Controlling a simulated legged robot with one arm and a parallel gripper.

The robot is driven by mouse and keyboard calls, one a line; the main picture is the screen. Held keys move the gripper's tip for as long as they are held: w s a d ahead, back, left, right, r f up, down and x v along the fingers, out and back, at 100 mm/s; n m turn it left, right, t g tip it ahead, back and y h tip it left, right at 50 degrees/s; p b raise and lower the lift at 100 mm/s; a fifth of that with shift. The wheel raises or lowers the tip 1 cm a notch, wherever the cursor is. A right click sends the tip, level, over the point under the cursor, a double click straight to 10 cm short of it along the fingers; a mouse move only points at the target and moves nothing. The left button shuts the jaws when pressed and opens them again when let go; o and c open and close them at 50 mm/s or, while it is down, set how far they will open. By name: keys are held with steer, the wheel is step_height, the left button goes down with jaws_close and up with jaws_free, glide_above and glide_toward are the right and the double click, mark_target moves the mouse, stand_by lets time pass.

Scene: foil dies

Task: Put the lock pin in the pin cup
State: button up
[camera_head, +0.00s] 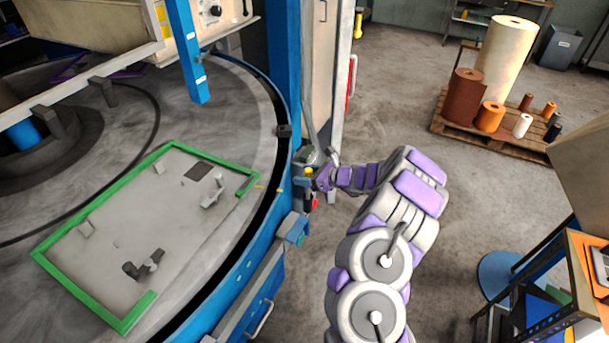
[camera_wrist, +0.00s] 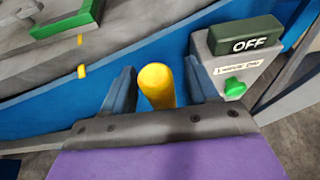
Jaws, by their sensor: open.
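The lock pin, a yellow rounded rod (camera_wrist: 156,86), stands between the two blue fingers of my gripper (camera_wrist: 161,78) in the wrist view. Gaps show on both sides of it, so the fingers are open around it and not closed on it. In the head view, the yellow top (camera_head: 309,171) shows at my gripper (camera_head: 311,181), beside the blue rim of the round machine. The pin's lower end is hidden. I cannot make out the pin cup for sure; a small blue-teal box (camera_head: 297,229) is fixed to the machine's side just below.
A grey box with a dark green OFF plate (camera_wrist: 245,36) and a green button (camera_wrist: 235,89) is close right of my gripper. A green-framed plate (camera_head: 122,325) lies on the round table. A blue post (camera_head: 283,60) rises behind. A pallet (camera_head: 470,133) with rolls stands farther right.

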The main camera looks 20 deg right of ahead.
steer(key=p+v, duration=0.2)
steer(key=v, duration=0.9)
steer(key=s+a+r+n+g+y, duration=0.1)
steer(key=a+r+n+g+y, duration=0.1)
steer(key=a+r+n, duration=0.45)
steer(key=s+a+r+n+g+y, duration=0.15)
steer(key=a+r, duration=0.25)
steer(key=a, duration=0.6)
steer(key=s+a+r+n+g, duration=0.6)
steer(key=s+a+n, duration=0.35)
steer(key=a, duration=0.35)
steer(key=s+a+r+n+g+h, duration=0.1)
steer(key=s+a+n+g+h, duration=0.15)
steer(key=s, duration=0.55)
steer(key=s+a+n+g+h, duration=0.1)
steer(key=s+n+h, duration=0.25)
steer(key=s, duration=0.45)
steer(key=s+d+n+h, duration=0.5)
steer(key=s+d, duration=0.3)
steer(key=s, duration=0.5)
steer(key=shift+s+f+n, duration=0.25)
steer(key=shift+n, duration=0.1)
